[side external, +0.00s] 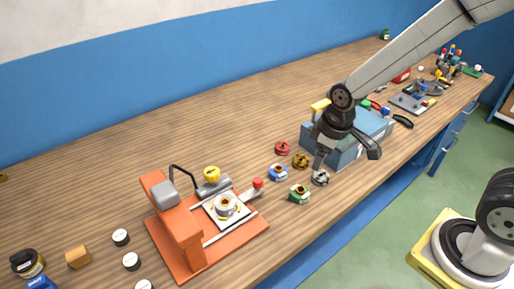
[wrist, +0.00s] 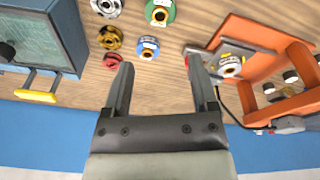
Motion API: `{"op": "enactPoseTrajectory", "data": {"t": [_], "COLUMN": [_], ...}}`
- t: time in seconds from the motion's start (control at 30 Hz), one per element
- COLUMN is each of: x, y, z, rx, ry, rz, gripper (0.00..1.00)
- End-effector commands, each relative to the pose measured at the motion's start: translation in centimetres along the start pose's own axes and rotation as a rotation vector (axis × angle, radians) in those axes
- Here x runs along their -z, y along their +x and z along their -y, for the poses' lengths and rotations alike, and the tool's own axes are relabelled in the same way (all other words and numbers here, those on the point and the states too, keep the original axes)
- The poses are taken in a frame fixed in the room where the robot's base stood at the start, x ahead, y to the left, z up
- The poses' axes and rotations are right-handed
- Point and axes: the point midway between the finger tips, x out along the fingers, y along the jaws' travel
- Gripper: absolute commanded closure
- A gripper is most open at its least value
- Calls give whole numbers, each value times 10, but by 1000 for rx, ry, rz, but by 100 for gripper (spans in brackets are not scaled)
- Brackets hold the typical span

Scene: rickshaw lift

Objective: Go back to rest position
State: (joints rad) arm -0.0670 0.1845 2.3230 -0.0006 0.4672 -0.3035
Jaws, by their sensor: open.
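My gripper (side external: 346,160) is above the table near the blue toolbox in the side view. In the wrist view its two fingers (wrist: 160,72) are spread apart with only wood and blue wall between them, so it is open and empty. An orange fixture (side external: 185,235) stands at the front left, with a grey round part with a gold centre (side external: 227,204) seated on its pale plate. It also shows in the wrist view (wrist: 230,66), right of the fingers.
Loose round parts lie near my gripper: red (side external: 283,148), gold-brown (side external: 301,161), blue (side external: 278,173), green (side external: 300,194) and silver (side external: 321,178). The blue toolbox (side external: 352,150) with a yellow handle stands behind. Small black-and-white cylinders (side external: 121,238) lie left.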

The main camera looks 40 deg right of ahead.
Motion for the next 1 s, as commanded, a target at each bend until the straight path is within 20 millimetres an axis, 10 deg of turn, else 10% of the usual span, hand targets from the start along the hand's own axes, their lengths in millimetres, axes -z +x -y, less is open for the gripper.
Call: {"op": "enactPoseTrajectory", "data": {"t": [0.33, 1.0], "x": [-59, -63], "y": [-11, -11], "z": [0, 0], "rx": [-22, -23], "ry": [342, 370], "rz": [-58, -62], "gripper": [25, 25]}}
